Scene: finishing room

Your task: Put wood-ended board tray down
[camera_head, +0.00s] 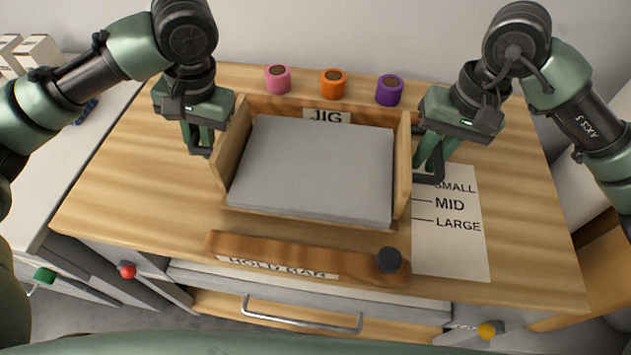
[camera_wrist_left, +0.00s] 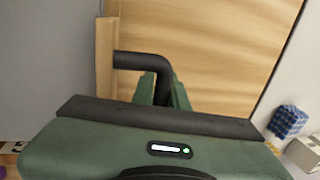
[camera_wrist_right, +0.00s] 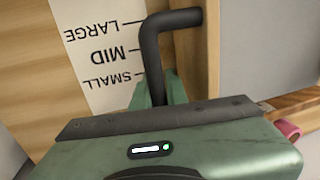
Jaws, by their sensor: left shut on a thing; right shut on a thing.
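The wood-ended board tray (camera_head: 403,165) is in the middle of the head view, over the wooden bench. It has upright wooden ends and carries a stack of grey boards (camera_head: 312,170). My left gripper (camera_head: 200,140) is shut on its left black handle, and my right gripper (camera_head: 432,165) is shut on its right black handle. The left wrist view shows the left handle (camera_wrist_left: 145,62) beside a wooden end; the right wrist view shows the right handle (camera_wrist_right: 153,55). The tray looks about level. I cannot tell whether its underside touches the bench.
The bench (camera_head: 130,185) has a jig rail (camera_head: 270,104) behind the tray, with pink, orange and purple cylinders further back. A wooden hold bar (camera_head: 300,258) with a dark knob lies in front. A size card (camera_head: 450,250) lies right. The bench's left side is clear.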

